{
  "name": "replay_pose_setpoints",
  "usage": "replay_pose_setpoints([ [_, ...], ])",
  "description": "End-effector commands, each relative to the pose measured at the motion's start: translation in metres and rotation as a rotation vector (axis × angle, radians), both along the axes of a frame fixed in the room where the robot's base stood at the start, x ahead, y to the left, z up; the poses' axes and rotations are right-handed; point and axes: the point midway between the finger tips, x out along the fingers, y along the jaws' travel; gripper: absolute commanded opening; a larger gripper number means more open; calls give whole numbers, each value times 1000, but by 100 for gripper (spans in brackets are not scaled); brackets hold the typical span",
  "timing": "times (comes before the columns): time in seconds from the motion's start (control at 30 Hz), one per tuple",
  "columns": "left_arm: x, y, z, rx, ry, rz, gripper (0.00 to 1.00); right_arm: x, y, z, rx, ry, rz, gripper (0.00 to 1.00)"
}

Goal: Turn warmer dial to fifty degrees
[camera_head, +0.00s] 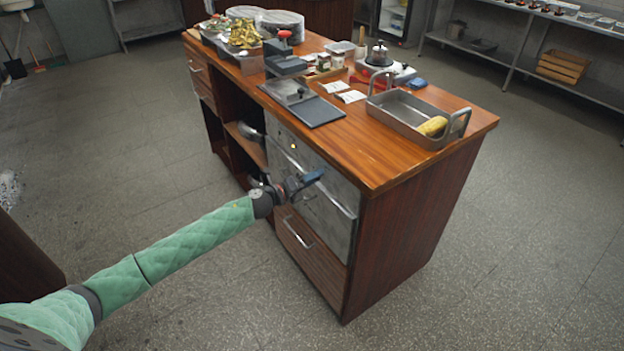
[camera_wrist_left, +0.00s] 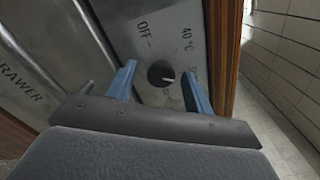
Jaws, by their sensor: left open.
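The warmer dial (camera_wrist_left: 160,74) is a small dark round knob on a metal panel (camera_wrist_left: 150,18) in the left wrist view. Its light pointer mark points right. The panel reads "OFF" at the upper left and "40 °C" at the upper right; other markings are hidden by a finger. My left gripper (camera_wrist_left: 163,84) is open, its two blue fingers on either side of the dial; I cannot tell whether they touch it. In the head view my left gripper (camera_head: 305,183) is at the metal front of the wooden counter (camera_head: 432,225), and the dial is hidden. My right gripper is not in view.
A metal drawer front (camera_wrist_left: 42,50) marked "DRAWER" is left of the panel. A long handle (camera_head: 335,197) and a lower drawer handle (camera_head: 298,232) stick out from the counter. A metal tray (camera_head: 405,125) with yellow food stands on top. The floor at right is clear.

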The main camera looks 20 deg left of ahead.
Motion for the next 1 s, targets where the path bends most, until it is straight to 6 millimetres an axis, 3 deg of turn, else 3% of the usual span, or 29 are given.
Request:
replay_pose_setpoints([
  [0.17,-6,5,-2,1,1,0,52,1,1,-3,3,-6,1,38],
  [0.63,-53,42,-2,1,1,0,52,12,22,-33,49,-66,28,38],
  [1.0,-62,48,0,0,0,0,52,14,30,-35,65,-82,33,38],
])
